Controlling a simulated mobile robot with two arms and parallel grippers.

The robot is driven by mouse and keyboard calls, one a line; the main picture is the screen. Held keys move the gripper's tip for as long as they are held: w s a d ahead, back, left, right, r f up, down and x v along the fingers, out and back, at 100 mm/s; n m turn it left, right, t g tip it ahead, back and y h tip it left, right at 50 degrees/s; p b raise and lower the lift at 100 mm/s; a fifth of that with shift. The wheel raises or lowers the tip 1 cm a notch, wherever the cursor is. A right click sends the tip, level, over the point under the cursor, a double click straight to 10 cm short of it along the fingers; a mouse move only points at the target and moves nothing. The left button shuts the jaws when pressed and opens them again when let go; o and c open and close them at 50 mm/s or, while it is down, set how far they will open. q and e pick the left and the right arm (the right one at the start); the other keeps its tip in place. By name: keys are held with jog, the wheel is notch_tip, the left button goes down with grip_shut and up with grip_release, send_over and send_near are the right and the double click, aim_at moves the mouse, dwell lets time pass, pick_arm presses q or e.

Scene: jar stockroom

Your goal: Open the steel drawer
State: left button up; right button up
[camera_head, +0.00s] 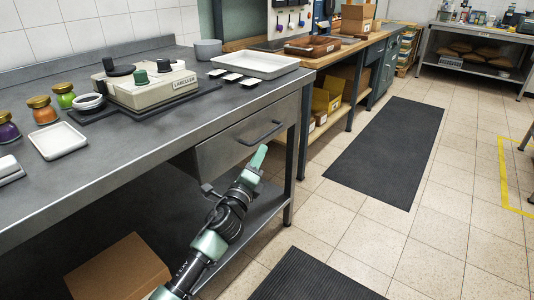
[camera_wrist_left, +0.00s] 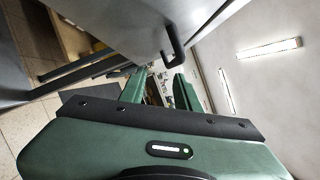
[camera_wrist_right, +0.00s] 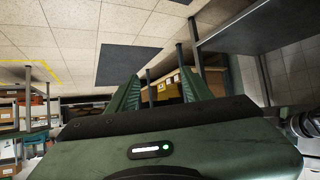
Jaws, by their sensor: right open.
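The steel drawer (camera_head: 222,155) is under the right end of the steel bench, its front looking flush with the bench. Its dark bar handle (camera_head: 262,134) runs across the front. In the left wrist view the handle (camera_wrist_left: 179,45) stands out from the pale drawer front (camera_wrist_left: 125,22). My left gripper (camera_head: 258,156) is just below the handle, apart from it. Its fingers (camera_wrist_left: 158,78) are spread with nothing between them. My right gripper shows only in its wrist view, its fingers (camera_wrist_right: 160,85) apart and empty, facing shelves away from the drawer.
The steel bench (camera_head: 150,140) carries a labeller (camera_head: 150,88), a white tray (camera_head: 255,65) and several jars. A cardboard box (camera_head: 118,268) is below it. A bench leg (camera_head: 304,130) stands right of the drawer. Floor in front is clear, with dark mats (camera_head: 385,150).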

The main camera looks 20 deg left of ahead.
aim_at(267, 134)
pick_arm(q)
jog(key=shift+m+t, duration=0.3)
jog(key=shift+m, duration=0.1)
jog(key=x, duration=0.2)
jog(key=r+b+x, duration=0.1)
jog(key=x, duration=0.4)
jog(key=shift+d+r+b, duration=0.15)
jog(key=shift+r+b, duration=0.2)
jog(key=shift+w+r, duration=0.1)
jog(key=shift+w, duration=0.3)
pick_arm(e)
jog(key=w+a+r+t+y, duration=0.1)
jog(key=w+a+r+t, duration=0.1)
jog(key=r+t, duration=0.3)
notch_tip(267, 134, up, 4)
jog(key=shift+w+f, duration=0.15)
jog(key=shift+w, duration=0.65)
pick_arm(q)
jog(key=shift+c, duration=0.3)
grip_shut()
